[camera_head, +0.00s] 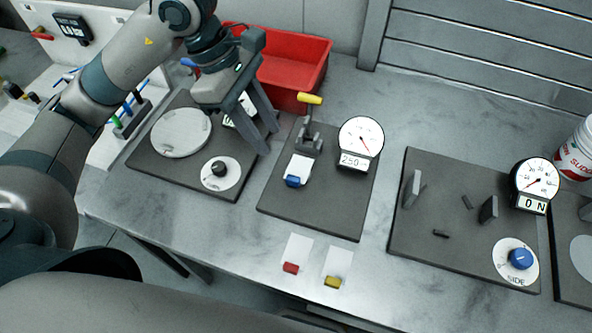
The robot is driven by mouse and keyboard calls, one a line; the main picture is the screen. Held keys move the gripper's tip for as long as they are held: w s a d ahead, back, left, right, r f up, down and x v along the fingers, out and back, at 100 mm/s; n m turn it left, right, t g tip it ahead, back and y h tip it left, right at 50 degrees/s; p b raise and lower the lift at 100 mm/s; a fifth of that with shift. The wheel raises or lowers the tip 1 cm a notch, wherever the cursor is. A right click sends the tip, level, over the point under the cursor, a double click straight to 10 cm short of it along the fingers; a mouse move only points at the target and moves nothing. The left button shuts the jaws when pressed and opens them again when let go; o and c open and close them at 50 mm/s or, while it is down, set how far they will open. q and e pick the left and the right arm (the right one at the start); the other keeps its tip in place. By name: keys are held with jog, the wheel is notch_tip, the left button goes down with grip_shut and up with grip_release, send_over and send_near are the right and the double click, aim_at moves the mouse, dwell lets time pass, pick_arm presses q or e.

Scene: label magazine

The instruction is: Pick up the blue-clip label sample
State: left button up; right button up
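The blue-clip label sample is a white card with a blue clip (293,181). It lies on the middle dark plate (325,216), just in front of a small grey clamp (311,138) with a yellow handle; I cannot tell whether the clamp grips it. My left gripper (267,141) points down with its fingers apart and nothing visible between them. It is above and to the left of the sample, over the right back part of the left dark plate. My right gripper is not in view.
Red-clip (291,267) and yellow-clip (333,282) samples lie at the table's front edge. A round gauge (361,137) stands right of the clamp. A red bin (292,67) is behind my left gripper. The right plate (420,240) carries posts, a gauge and a blue knob.

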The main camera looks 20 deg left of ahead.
pick_arm(q)
jog(key=p, duration=0.3)
send_near(295, 179)
jog(key=f, duration=0.2)
jog(key=shift+s+d+f, duration=0.15)
jog(key=shift+d+f, duration=0.3)
jog(key=shift+d, duration=0.15)
jog(key=shift+d+f, duration=0.2)
jog(key=shift+f, duration=0.05)
jog(key=p+x, duration=0.2)
jog(key=x, duration=0.1)
jog(key=shift+d+f+p, duration=0.15)
jog(key=shift+f+p, duration=0.2)
jog(key=shift+p, duration=0.05)
jog(key=shift+d+f, duration=0.1)
jog(key=shift+f, duration=0.3)
grip_shut()
